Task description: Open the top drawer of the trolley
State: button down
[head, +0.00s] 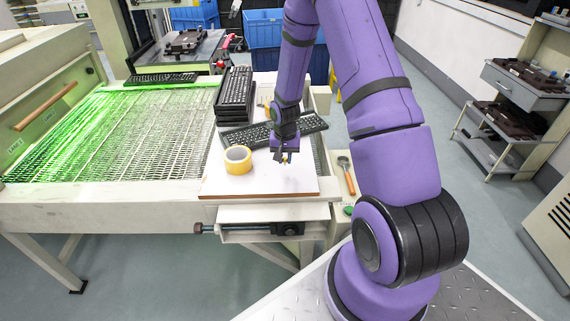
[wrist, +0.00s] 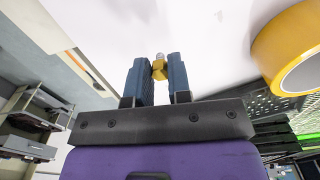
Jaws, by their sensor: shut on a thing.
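The trolley (head: 472,149) stands at the far right of the head view, well away from my gripper. Its grey top drawer (head: 540,99) has a small dark handle on the front and looks shut. A shelved stand that looks like the trolley (wrist: 28,148) also shows at the left of the wrist view. My gripper (head: 284,158) is low over the white board on the conveyor's end. In the wrist view my gripper (wrist: 161,80) is shut on a small yellow thing (wrist: 159,70) with a pale metal-looking tip. I cannot tell what this thing is.
A yellow tape roll (head: 238,160) lies on the white board (head: 255,187), left of my gripper. A black keyboard (head: 247,136) and a keyboard stack (head: 236,90) are behind. A hammer-like tool (head: 347,177) lies right.

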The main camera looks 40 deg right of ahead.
aim_at(285, 159)
jog(key=shift+f, duration=1.4)
jog(key=shift+f, duration=0.15)
jog(key=c, duration=1.1)
grip_release()
jog(key=shift+o, duration=0.2)
